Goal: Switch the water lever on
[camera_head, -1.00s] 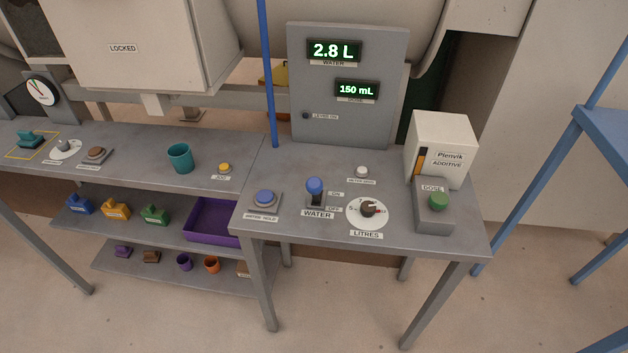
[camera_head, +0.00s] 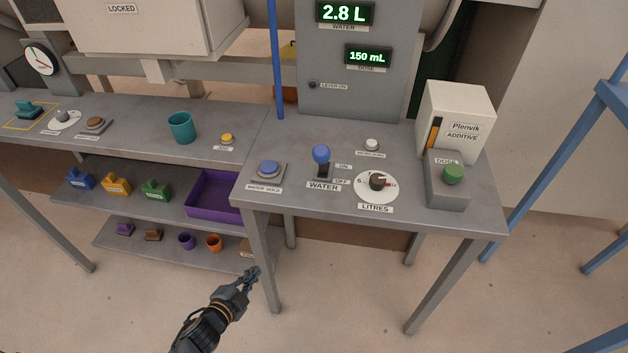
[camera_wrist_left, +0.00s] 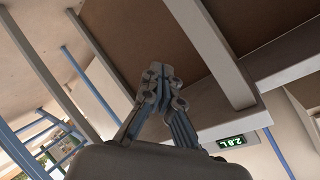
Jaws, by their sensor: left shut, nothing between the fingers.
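The water lever (camera_head: 321,156) has a blue ball knob on a dark base and stands on the grey table, behind the WATER label. ON and OFF labels sit to its right, and its knob is at the ON end, away from the table's front edge. My left gripper (camera_head: 252,274) is shut and empty, below table height in front of the table's left front leg. In the left wrist view my left gripper (camera_wrist_left: 160,72) shows under the table's brown underside. My right gripper is in neither view.
Near the lever are the blue water hold button (camera_head: 269,168), the litres dial (camera_head: 377,183) and the green dose button (camera_head: 453,174). The display panel (camera_head: 350,90) reads 2.8 L and 150 mL; its LEVER ON lamp (camera_head: 313,85) looks dark. The table's front edge (camera_head: 380,219) lies above my gripper.

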